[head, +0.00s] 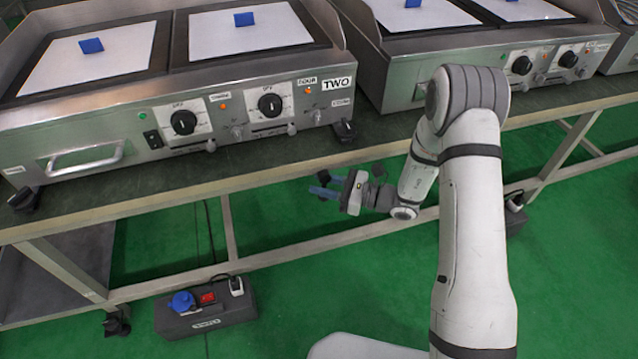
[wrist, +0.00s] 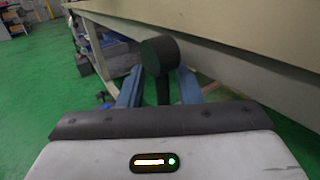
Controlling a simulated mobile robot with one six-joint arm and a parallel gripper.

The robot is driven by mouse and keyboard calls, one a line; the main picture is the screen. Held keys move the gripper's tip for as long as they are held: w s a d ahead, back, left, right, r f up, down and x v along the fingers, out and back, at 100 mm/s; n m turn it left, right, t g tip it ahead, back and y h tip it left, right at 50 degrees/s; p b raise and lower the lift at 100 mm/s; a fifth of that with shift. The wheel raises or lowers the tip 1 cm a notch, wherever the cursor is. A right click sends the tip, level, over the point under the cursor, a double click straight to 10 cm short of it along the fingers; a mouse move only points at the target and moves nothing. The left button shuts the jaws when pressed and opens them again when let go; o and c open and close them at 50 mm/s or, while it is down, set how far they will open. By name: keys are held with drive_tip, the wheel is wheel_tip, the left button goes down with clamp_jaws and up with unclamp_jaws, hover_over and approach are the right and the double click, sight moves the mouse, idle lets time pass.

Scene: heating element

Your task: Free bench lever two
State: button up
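A dark lever with a round knob-like head and a narrow stem (wrist: 162,90) shows in the wrist view, just below the bench edge. In the head view a small dark piece (head: 323,175), likely the same lever, shows at my fingertips. My gripper (head: 317,185) is below the front edge of the bench, under the unit labelled TWO (head: 337,83), with its blue fingers pointing left. In the wrist view my gripper (wrist: 160,82) is open, one finger on each side of the stem, with gaps showing. Whether either finger touches the lever cannot be told.
The bench (head: 130,198) runs above my gripper, with metal legs and a lower rail (head: 290,243) nearby. A power strip box (head: 205,308) with a blue plug lies on the green floor. Hotplate units stand on the bench.

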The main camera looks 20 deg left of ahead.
clamp_jaws()
idle(0.3)
